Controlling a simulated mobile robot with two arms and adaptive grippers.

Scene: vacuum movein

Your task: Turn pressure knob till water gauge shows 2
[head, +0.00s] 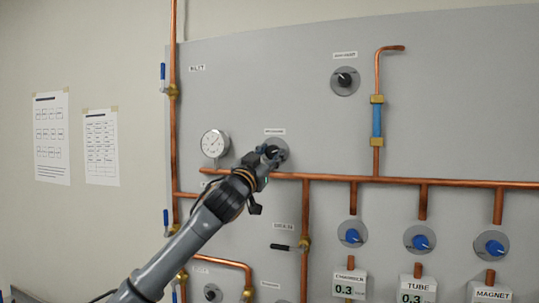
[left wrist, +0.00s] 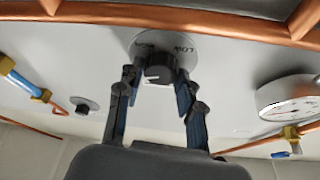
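The black pressure knob (head: 272,151) sits on a round grey plate on the panel, partly hidden by my left gripper (head: 267,156). In the left wrist view the knob (left wrist: 158,68) lies between the two fingertips of my left gripper (left wrist: 159,78), one on each side. I cannot tell whether the fingertips touch it. The word LOW shows on its plate. The round white gauge (head: 214,144) is left of the knob; its reading is too small to tell. The gauge also shows at the right edge of the left wrist view (left wrist: 292,98). My right gripper is not in view.
A copper pipe (head: 425,181) runs across just below the knob. Another black knob (head: 345,80) is higher right. Several blue knobs (head: 352,234) and a black-handled valve (head: 292,247) are below. Blue-handled valves line the vertical pipe (head: 174,130) at left.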

